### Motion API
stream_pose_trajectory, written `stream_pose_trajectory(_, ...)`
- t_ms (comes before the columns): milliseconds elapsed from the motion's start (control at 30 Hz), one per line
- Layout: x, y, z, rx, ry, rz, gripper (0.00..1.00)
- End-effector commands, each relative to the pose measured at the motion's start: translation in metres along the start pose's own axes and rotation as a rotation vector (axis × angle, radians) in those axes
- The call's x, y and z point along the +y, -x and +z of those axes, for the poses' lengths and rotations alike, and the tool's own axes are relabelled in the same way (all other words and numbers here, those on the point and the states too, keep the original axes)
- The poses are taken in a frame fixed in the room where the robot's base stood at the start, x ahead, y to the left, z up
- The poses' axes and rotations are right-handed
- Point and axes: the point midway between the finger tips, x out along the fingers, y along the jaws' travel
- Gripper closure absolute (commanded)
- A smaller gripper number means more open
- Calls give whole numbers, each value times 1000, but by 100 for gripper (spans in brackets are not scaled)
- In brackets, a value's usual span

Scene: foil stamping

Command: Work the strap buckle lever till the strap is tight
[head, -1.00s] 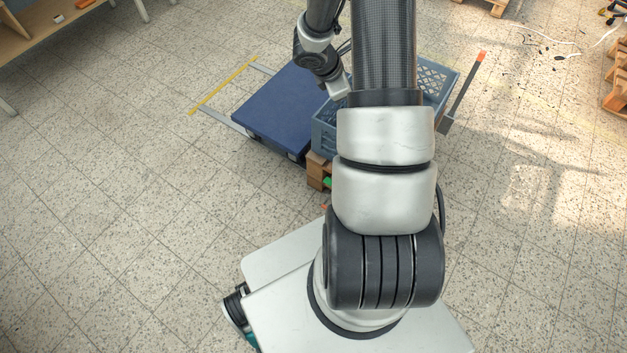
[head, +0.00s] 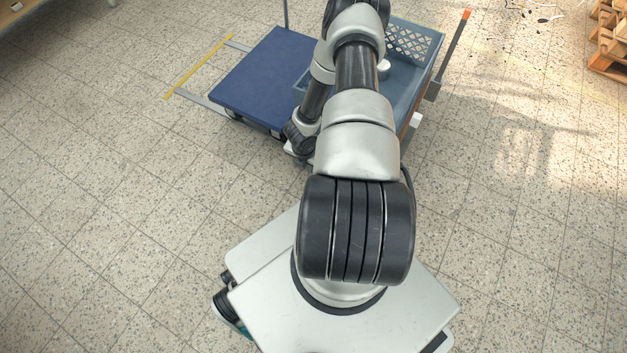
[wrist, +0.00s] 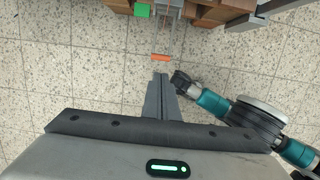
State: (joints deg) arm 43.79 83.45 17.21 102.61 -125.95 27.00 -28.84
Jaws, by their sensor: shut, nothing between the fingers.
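In the wrist view, an orange-tipped lever (wrist: 160,57) on thin grey bars sticks out from the front of a wooden pallet, with a green block (wrist: 142,10) beside it. I take it for the buckle lever. My gripper (wrist: 160,76) is shut and empty; its fingertips appear just short of the orange tip in the picture, with a small gap showing. I cannot tell the height difference between them. The strap itself is not clearly seen. In the head view my arm hides the lever and my fingers.
A blue-grey crate (head: 408,80) stands behind my arm, with a blue-topped platform (head: 262,78) to its left. A dark bar with an orange end (head: 461,28) rises at the crate's right. Stacked pallets (head: 609,45) stand at far right. Tiled floor to the left is clear.

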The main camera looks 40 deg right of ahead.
Motion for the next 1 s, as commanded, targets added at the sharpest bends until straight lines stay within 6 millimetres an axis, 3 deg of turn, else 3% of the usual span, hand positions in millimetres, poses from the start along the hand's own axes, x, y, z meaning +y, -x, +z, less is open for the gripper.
stream_pose_trajectory(267,-1,-14,-1,1,-1,-2,100)
stream_pose_trajectory(700,-1,-104,-2,1,-4,-2,100)
stream_pose_trajectory(1000,-1,-138,0,0,-3,-2,100)
